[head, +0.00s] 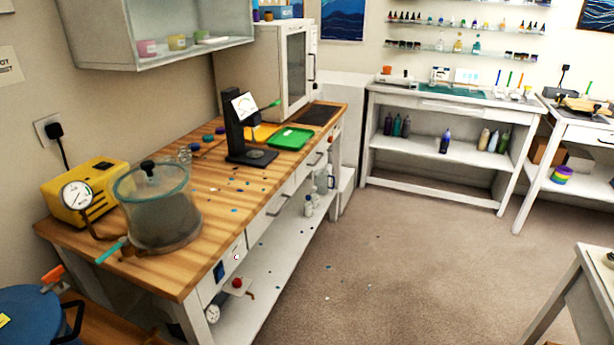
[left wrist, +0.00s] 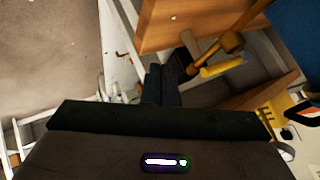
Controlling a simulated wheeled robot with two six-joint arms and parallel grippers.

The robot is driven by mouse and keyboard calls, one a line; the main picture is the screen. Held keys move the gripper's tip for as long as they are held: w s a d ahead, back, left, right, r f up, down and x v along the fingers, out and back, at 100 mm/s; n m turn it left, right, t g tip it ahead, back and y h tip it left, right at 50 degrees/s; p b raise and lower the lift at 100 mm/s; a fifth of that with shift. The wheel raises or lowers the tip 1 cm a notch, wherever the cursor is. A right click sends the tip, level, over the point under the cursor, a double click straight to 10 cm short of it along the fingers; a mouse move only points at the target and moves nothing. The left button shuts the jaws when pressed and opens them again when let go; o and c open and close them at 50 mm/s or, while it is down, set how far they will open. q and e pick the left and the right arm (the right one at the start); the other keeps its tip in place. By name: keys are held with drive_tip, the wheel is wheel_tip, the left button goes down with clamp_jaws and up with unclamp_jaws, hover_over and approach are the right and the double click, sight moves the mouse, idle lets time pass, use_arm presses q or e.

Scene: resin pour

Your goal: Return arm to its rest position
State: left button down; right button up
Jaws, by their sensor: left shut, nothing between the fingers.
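My left gripper (left wrist: 163,82) shows in the left wrist view as two dark fingers close together, shut and empty. Past the fingers is the edge of the wooden workbench, which also shows in the head view (head: 225,212). The fingers appear clear of it, though the gap is hard to judge. Neither arm nor gripper shows in the head view.
A clear chamber (head: 162,212) with a gauge and a yellow pump (head: 92,190) stand on the bench's near left. A black stand (head: 240,135) and a green tray (head: 290,138) are further back. A blue drum (head: 30,318) is bottom left. The carpet (head: 400,260) is mostly clear.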

use_arm(q)
drive_tip(key=s+d+r+n+g+h, duration=0.1)
drive_tip(key=s+d+g+h, duration=0.15)
drive_tip(key=s, duration=0.35)
drive_tip(key=s+d+r+n+g+h, duration=0.1)
drive_tip(key=s+d+g, duration=0.15)
drive_tip(key=s, duration=0.35)
drive_tip(key=a+f+g, duration=0.1)
drive_tip(key=a+f, duration=0.2)
drive_tip(key=f, duration=2.6)
drive_tip(key=s+a+f+g, duration=0.1)
drive_tip(key=s+f, duration=1.6)
drive_tip(key=f, duration=0.3)
drive_tip(key=shift+a+f+n, duration=0.25)
drive_tip(key=shift+f+n, duration=0.05)
drive_tip(key=shift+s, duration=0.1)
